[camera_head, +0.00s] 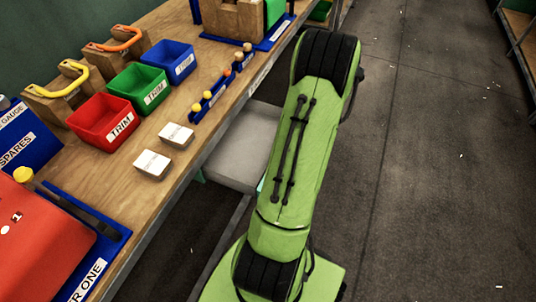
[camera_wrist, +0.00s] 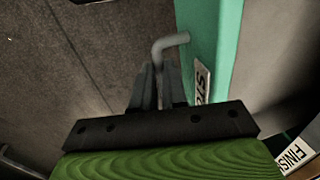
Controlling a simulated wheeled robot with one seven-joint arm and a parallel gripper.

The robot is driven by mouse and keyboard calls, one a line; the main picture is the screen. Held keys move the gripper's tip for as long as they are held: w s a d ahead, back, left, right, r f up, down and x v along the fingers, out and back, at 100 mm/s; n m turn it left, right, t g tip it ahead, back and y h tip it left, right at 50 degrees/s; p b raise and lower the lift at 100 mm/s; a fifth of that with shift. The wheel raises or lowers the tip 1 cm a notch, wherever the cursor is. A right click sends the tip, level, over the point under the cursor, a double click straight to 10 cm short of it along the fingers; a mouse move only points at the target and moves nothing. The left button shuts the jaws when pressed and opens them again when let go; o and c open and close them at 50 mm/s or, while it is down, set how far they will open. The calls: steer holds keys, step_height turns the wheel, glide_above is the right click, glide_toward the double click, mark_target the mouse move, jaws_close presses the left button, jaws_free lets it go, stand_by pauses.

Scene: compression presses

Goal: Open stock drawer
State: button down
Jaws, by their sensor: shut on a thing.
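The stock drawer (camera_wrist: 205,40) shows in the wrist view as a teal-green front with a partly hidden white label (camera_wrist: 201,82). A grey bent bar handle (camera_wrist: 172,42) stands out from its front. My gripper (camera_wrist: 158,80) has its two dark fingers closed around the lower part of this handle. In the head view my green arm reaches down beside the bench, and my gripper is hidden.
The wooden bench (camera_head: 150,205) runs along the left with red (camera_head: 103,120), green (camera_head: 140,88) and blue (camera_head: 168,60) bins, yellow and orange handled blocks, and two white labelled blocks (camera_head: 153,164). A FINISH label (camera_wrist: 296,155) shows at lower right. The dark floor (camera_head: 430,150) on the right is clear.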

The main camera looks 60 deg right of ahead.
steer(key=s, duration=0.6)
steer(key=shift+s+d, duration=0.3)
steer(key=c, duration=1.2)
jaws_free()
steer(key=shift+o, duration=0.2)
steer(key=s+r+p, duration=0.3)
steer(key=r+p, duration=0.1)
steer(key=r, duration=1.1)
steer(key=shift+d+r, duration=0.15)
steer(key=shift+r, duration=0.1)
